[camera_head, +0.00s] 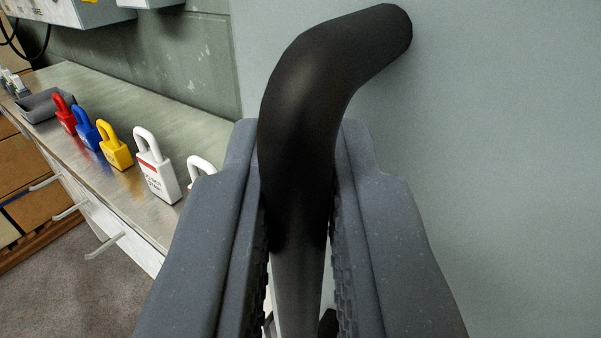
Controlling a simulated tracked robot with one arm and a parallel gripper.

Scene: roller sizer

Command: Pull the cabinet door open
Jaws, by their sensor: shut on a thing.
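A black curved handle (300,95) fills the middle of the view. Its upper end bends right and meets a flat pale grey-green panel (500,120), which looks like the cabinet door. My gripper (300,220) is shut on the handle, with one grey finger on each side of its straight lower part. The handle's lower end is mostly hidden between the fingers. The door's left edge shows at the upper left of the handle; its other edges are out of view.
At left, a metal-topped bench (150,110) carries red (64,115), blue (87,128), yellow (114,147) and white (156,168) padlocks and a grey tray (46,104). Drawers with pale handles (104,245) are below. Carpeted floor (60,285) is clear at lower left.

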